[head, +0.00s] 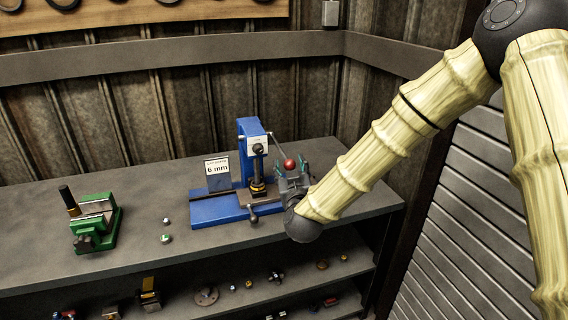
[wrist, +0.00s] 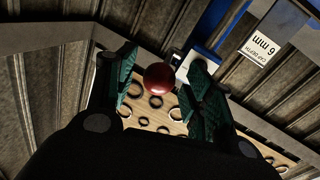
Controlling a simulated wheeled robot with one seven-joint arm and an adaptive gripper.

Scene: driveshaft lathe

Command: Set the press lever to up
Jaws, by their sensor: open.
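The blue press (head: 249,155) stands on the grey bench. Its lever is a thin dark rod ending in a red ball knob (head: 290,164), at the press's right side. The rod slopes down to the right from the press head to the knob. In the wrist view the red knob (wrist: 159,78) lies between the two green-padded fingers of my gripper (wrist: 158,92). My gripper (head: 293,180) is open around the knob in the head view. Gaps show on both sides of the knob, so I see no grip on it.
A sign reading 6 mm (head: 217,168) stands left of the press. A green vise (head: 96,222) and small parts (head: 166,238) sit further left on the bench (head: 150,205). A lower shelf (head: 230,300) holds several parts. A corrugated wall is behind.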

